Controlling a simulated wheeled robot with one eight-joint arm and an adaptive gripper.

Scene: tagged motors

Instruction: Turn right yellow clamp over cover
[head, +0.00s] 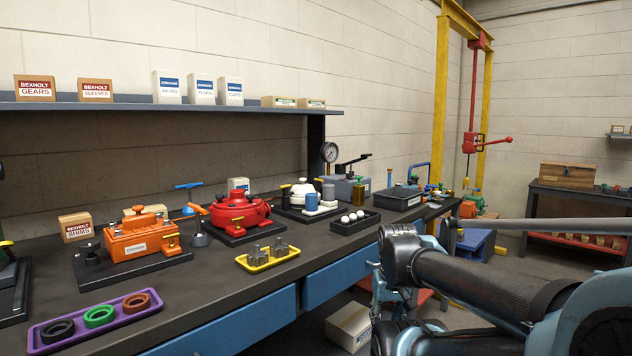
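An orange box-shaped motor housing (140,239) sits on a black base plate on the workbench at left, with a cover and a raised orange part on top. Which housing the task's clamp belongs to cannot be told for sure. My arm fills the lower right, apart from both housings. My gripper is not in view.
A purple tray (68,336) with black, green and orange rings lies at front left. A yellow tray (256,268) with metal parts and a black tray (330,228) with white balls lie further right. Boxes line the shelf (60,106) above.

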